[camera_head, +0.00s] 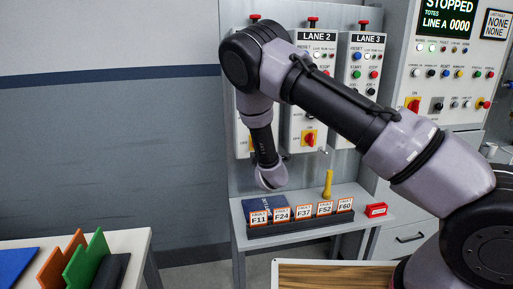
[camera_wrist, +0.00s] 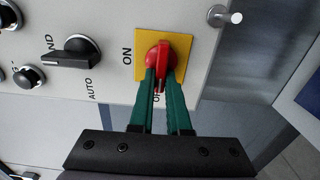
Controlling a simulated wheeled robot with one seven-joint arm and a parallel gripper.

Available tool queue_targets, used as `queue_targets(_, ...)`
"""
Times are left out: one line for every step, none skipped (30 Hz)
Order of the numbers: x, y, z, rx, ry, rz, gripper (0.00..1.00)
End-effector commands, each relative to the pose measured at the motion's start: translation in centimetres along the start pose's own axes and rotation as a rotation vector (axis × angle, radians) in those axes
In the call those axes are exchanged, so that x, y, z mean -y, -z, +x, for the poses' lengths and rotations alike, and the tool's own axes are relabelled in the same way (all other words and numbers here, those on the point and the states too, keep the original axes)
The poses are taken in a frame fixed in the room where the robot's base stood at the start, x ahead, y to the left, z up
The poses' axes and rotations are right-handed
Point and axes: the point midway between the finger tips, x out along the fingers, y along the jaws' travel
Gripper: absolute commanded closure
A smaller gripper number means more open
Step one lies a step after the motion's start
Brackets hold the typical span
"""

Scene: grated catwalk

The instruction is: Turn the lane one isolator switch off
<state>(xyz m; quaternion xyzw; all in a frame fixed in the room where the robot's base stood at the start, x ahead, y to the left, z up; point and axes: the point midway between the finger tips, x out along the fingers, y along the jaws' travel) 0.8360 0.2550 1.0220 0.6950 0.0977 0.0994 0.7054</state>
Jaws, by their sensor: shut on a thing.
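The isolator switch is a red knob (camera_wrist: 160,62) on a yellow plate (camera_wrist: 180,45) in the wrist view. "ON" is printed left of the plate; a label starting with "O" below it is partly hidden by my fingers. The knob's handle lies roughly up and down in this view, its lower end toward that lower label. My gripper (camera_wrist: 161,88) has its green fingers on either side of the handle, shut on it. In the head view my arm covers most of the leftmost lane panel (camera_head: 241,115), and the fingers and knob cannot be made out.
A black selector (camera_wrist: 75,55) marked "AUTO" and a silver peg (camera_wrist: 236,17) are near the knob. Below is a bench (camera_head: 375,222) with a rack of fault cards (camera_head: 325,222) and a yellow object (camera_head: 328,184).

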Motion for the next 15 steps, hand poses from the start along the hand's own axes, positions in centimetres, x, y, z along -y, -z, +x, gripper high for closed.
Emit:
queue_targets(0.12,0.04,-0.06,-0.001,0.002,-0.002,1.00)
queue_targets(0.12,0.03,-0.06,-0.001,0.002,-0.002,1.00)
queue_targets(0.12,0.04,-0.07,-0.001,0.002,-0.002,1.00)
queue_targets(0.12,0.04,-0.07,-0.001,0.002,-0.002,1.00)
queue_targets(0.13,0.04,-0.07,-0.001,0.002,-0.002,1.00)
queue_targets(0.13,0.04,-0.07,-0.001,0.002,-0.002,1.00)
queue_targets(0.13,0.04,-0.07,-0.001,0.003,-0.002,1.00)
queue_targets(0.13,0.04,-0.07,-0.001,0.003,-0.002,0.77)
queue_targets(0.13,0.04,-0.07,-0.001,0.002,-0.001,0.62)
queue_targets(0.12,0.04,-0.07,-0.001,0.002,-0.001,0.55)
queue_targets(0.12,0.04,-0.07,-0.001,0.002,-0.001,0.55)
queue_targets(0.10,0.03,-0.06,-0.001,0.002,-0.001,0.55)
queue_targets(0.10,0.03,-0.05,-0.001,0.002,-0.001,0.55)
queue_targets(0.08,0.03,-0.05,-0.001,0.002,-0.001,0.55)
queue_targets(0.07,0.02,-0.04,-0.001,0.001,-0.001,0.55)
